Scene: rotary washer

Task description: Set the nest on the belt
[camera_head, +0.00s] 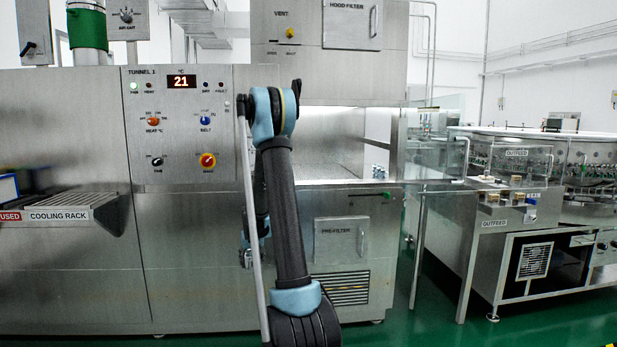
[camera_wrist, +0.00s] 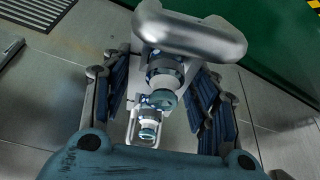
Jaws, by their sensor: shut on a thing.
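The nest (camera_wrist: 135,72) shows in the wrist view between the fingers of my gripper (camera_wrist: 155,92). It is pale metal, with a thick rounded silver bar (camera_wrist: 190,32) at its far end and a thin wire loop at its near end. Glass pieces with teal ends (camera_wrist: 163,98) sit in it. The blue-padded fingers stand on both sides and are shut on it. In the head view my arm hides most of the gripper, low in front of the steel machine. The belt cannot be clearly made out; the lit tunnel opening (camera_head: 335,150) is behind and right of my arm.
The tunnel control panel (camera_head: 180,120) reads 21 and is left of my arm. A cooling rack (camera_head: 65,203) juts out at far left. A clear-sided outfeed unit (camera_head: 510,175) stands at right. Green floor (camera_head: 430,300) shows between the machines.

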